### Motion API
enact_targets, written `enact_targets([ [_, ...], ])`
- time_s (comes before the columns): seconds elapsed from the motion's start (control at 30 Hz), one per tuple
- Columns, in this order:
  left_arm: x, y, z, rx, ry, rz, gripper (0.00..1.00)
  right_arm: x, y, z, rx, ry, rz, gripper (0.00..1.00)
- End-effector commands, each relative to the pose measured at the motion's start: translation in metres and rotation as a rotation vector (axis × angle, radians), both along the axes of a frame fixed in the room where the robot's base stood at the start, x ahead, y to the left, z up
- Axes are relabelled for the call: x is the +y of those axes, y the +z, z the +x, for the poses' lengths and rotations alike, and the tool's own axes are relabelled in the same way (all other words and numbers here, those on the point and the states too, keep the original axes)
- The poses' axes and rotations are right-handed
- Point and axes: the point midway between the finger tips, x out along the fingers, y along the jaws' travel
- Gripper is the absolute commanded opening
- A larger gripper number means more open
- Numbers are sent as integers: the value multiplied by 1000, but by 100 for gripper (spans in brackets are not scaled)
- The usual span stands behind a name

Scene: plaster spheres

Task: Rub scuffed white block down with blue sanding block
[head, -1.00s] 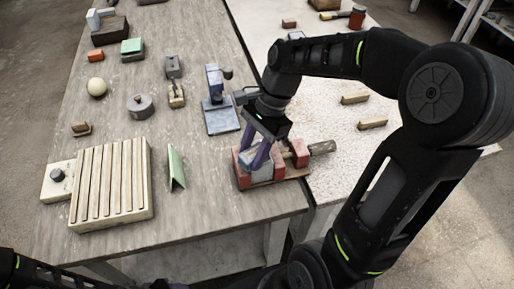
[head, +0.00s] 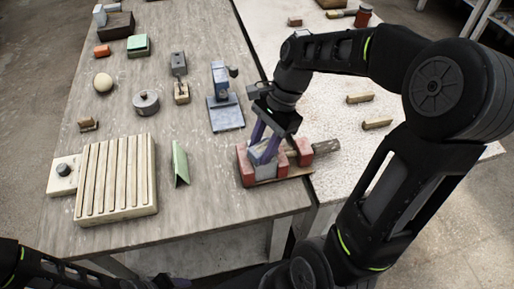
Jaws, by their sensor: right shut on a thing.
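A red vise (head: 247,176) stands on the near right part of the grey wooden table. A pale grey-white block (head: 262,171), apparently the scuffed one, sits between its jaws. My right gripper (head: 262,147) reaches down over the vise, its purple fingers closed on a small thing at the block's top. That thing looks like the blue sanding block, but the fingers hide most of it, and whether it touches the white block is hard to tell. My left arm shows at the bottom left edge; its gripper (head: 180,283) is barely in the picture, its jaws unclear.
A slatted cream board (head: 117,178) and a green angled piece (head: 180,163) lie left of the vise. A blue-grey stand (head: 226,112) is behind it. A round grey tin (head: 146,102) and a pale sphere (head: 103,82) are farther left. The table's front strip is clear.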

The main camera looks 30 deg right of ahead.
Motion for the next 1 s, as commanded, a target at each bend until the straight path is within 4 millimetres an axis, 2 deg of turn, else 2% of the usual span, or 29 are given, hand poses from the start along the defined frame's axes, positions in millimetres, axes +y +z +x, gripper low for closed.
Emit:
enact_targets([
  [0.37, 0, 1, 0, 0, 0, 0, 53, -3, 0, 0, 0, 0, 0, 0],
  [0.7, 0, 5, 0, 0, 0, 0, 53, -21, -1, 2, 1, 0, 0, 0],
  [1.0, 0, 4, 0, 0, 0, 0, 53, -23, -2, 1, 1, 0, 0, 0],
])
